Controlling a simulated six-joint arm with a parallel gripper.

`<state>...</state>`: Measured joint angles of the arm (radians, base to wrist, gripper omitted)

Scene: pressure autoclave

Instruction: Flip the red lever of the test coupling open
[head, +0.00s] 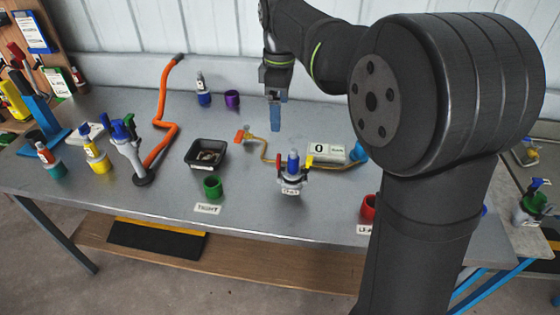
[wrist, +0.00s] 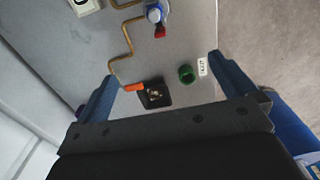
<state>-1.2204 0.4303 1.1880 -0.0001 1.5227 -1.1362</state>
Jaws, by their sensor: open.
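The test coupling (head: 291,178) stands upright near the front middle of the bench, with a blue top and a white label on its front. Its red lever (wrist: 160,32) shows as a small red piece beside the coupling's blue top (wrist: 154,12) at the upper edge of the wrist view. The lever's exact angle is too small to tell. My gripper (head: 276,125) hangs above the bench, behind the coupling and apart from it. In the wrist view my gripper (wrist: 162,68) has its two blue fingers spread wide with nothing held between them.
A brass pipe with an orange handle (head: 240,136) runs behind the coupling to a white gauge box (head: 326,152). A black tray (head: 190,156) and green cup (head: 213,187) stand left of it.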

